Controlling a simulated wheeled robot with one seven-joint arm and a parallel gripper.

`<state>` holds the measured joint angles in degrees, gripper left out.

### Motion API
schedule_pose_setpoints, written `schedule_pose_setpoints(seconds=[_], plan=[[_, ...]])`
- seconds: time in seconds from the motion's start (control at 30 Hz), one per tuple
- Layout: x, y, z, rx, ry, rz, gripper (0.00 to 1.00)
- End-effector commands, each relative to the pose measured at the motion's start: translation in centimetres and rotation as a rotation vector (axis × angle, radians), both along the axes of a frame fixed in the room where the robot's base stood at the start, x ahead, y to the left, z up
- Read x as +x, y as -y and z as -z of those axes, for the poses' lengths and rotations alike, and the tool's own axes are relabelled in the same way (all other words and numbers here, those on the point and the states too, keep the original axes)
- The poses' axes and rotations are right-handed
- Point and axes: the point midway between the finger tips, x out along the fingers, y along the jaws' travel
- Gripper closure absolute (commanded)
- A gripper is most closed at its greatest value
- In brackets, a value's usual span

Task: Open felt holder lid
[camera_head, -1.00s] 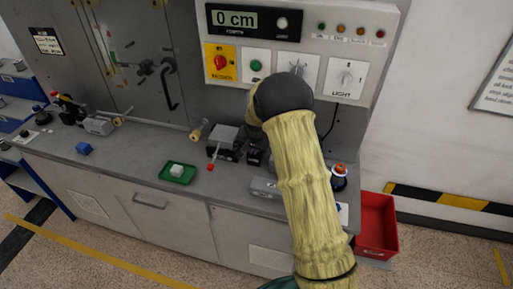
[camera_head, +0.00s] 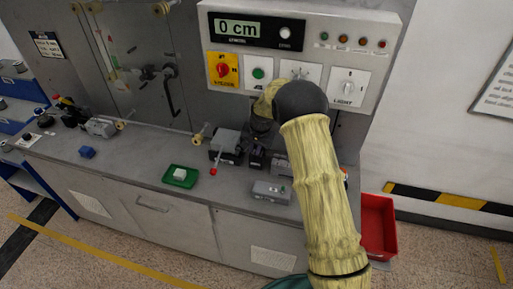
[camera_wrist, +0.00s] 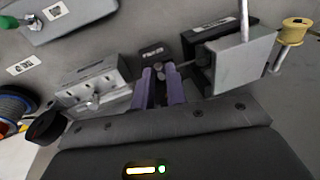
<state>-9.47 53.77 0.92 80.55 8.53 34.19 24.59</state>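The felt holder appears to be the small black box (camera_head: 256,157) on the bench, between a grey clamp-like device and a grey metal box. In the wrist view its black labelled end (camera_wrist: 152,52) shows just beyond my fingers; the label is too small to read. My gripper (camera_wrist: 160,84) points at it with two purple-grey fingers a narrow gap apart. Small rounded parts show in the gap, and I cannot tell whether the fingers touch them. In the head view my dark wrist is above and right of the black box, and the fingertips are not clear.
The grey clamp device (camera_head: 226,143) with a red-tipped lever stands close left. The grey metal box (camera_head: 272,191) is close in front. A green tray (camera_head: 167,180) with a pale cube and a blue cube (camera_head: 87,152) lie farther left. The control panel (camera_head: 300,62) overhangs behind.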

Motion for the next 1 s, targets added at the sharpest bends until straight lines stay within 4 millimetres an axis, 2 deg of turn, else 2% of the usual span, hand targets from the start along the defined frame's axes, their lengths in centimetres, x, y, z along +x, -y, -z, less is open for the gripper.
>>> schedule_pose_setpoints(seconds=[0.03,0.1,0.4,0.57,0.77,1.0], plan=[[0.1,0.0,-0.1,0.0,0.004,0.001,0.78],[0.1,0.0,-0.1,0.001,0.003,0.0,0.65],[0.1,0.1,-0.1,0.001,0.002,0.002,0.64],[-0.1,0.2,-1.0,0.001,0.004,0.002,0.64],[-0.6,0.6,-3.9,0.001,0.006,0.003,0.64],[-1.5,1.3,-8.6,0.001,0.006,0.003,0.64]])
